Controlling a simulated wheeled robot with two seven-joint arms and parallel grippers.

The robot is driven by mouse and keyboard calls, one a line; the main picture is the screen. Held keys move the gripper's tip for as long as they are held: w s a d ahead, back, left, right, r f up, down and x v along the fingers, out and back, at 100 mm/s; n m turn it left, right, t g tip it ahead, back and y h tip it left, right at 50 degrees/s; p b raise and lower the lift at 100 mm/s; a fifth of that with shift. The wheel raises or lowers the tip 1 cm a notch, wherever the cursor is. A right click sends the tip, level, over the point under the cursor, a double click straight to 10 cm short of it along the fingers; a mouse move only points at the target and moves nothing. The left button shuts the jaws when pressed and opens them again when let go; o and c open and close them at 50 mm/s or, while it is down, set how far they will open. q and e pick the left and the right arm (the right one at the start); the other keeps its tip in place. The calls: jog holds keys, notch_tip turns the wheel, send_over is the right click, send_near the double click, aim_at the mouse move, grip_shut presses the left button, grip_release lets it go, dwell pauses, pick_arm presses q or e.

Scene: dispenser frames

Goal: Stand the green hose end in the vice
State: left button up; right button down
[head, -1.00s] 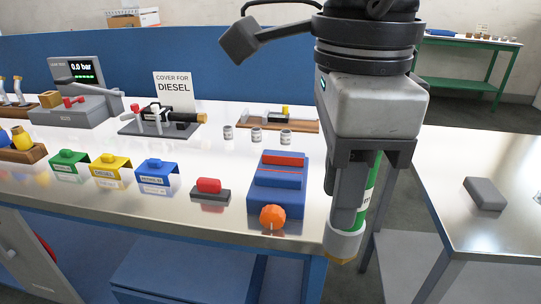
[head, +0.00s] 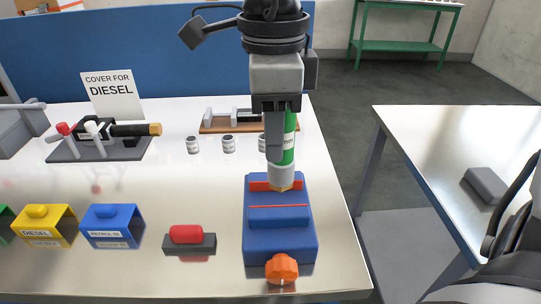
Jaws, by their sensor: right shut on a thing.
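The green hose end (head: 289,140) is upright in my right gripper (head: 279,150), with a white label, a pale grey collar and a brass-coloured tip at the bottom. The gripper is shut on it, and a finger covers its left part. The blue vice (head: 280,243) stands near the table's right edge, with red jaw faces and an orange knob (head: 282,269) at the front. The tip is over the rear part of the vice, in front of the rear red jaw face. I cannot tell whether it touches or sits between the jaws. My left gripper is not in view.
A red block on a dark base (head: 188,238) stands left of the vice. Blue (head: 112,226) and yellow (head: 43,226) covers are further left. Small grey canisters (head: 228,144) and a wooden board (head: 222,125) are behind. A side table (head: 440,140) stands right, across a gap.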

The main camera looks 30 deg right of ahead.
jog(key=shift+w+d+f+p, duration=0.1)
jog(key=shift+w+d+f, duration=0.45)
jog(key=shift+f, duration=0.9)
jog(key=shift+w+d+f+p, duration=0.1)
jog(key=shift+w+d+f, duration=0.2)
jog(key=shift+w+f, duration=0.85)
jog(key=shift+w+d+f+p, duration=0.1)
jog(key=shift+w+d+f, duration=0.3)
jog(key=shift+f, duration=1.35)
jog(key=shift+f+b, duration=0.25)
jog(key=shift+b, duration=0.1)
jog(key=c, duration=1.1)
grip_release()
jog(key=shift+s, duration=0.1)
jog(key=shift+r, duration=0.1)
notch_tip(320, 180, up, 12)
jog(key=shift+r+p, duration=0.15)
jog(key=shift+p, duration=0.2)
